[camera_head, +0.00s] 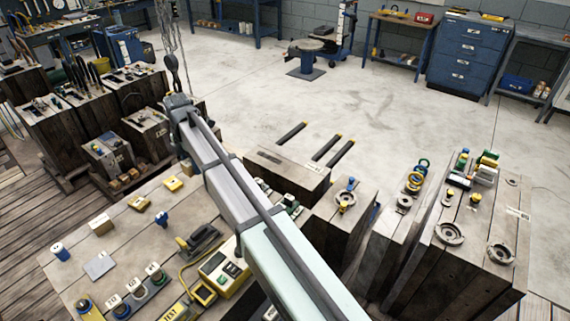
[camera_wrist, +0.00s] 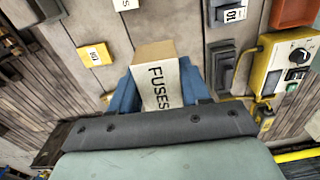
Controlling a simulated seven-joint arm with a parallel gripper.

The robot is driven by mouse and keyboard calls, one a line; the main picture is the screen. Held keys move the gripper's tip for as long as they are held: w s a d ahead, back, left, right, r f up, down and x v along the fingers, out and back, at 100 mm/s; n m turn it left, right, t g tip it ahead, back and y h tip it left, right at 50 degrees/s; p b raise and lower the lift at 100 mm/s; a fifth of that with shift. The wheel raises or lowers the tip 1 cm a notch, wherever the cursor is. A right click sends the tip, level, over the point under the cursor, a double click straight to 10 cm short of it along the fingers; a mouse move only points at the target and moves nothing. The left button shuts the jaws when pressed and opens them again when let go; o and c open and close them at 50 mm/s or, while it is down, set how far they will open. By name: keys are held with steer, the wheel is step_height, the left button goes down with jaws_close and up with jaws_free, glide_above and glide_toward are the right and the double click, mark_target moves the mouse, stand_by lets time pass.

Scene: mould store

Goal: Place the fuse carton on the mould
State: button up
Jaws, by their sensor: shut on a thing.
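My gripper (camera_wrist: 158,74) has blue fingers shut on the fuse carton (camera_wrist: 158,88) in the wrist view. The carton is a small pale box with a tan top and the word FUSES on its side. Its lower part is hidden behind the grey edge of my gripper. I cannot tell how far it is above the planks. Several wooden mould blocks stand there, one with a flat top (camera_head: 287,165) beyond my arm. I cannot tell which is the task's mould.
A plank surface (camera_head: 203,200) bears a small tan-topped box (camera_head: 100,224), yellow blocks and a yellow control box (camera_head: 223,271). A hook (camera_head: 172,68) hangs near my arm. Blocks at right carry rings and fittings. The concrete floor behind is largely clear.

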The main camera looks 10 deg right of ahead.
steer(key=w+d, duration=0.8)
glide_above(301, 173)
step_height(301, 173, down, 17)
steer(key=shift+n, duration=0.3)
steer(key=shift+w+f, duration=0.15)
steer(key=shift+f, duration=5.2)
steer(key=shift+f, duration=0.2)
steer(key=o, duration=1.1)
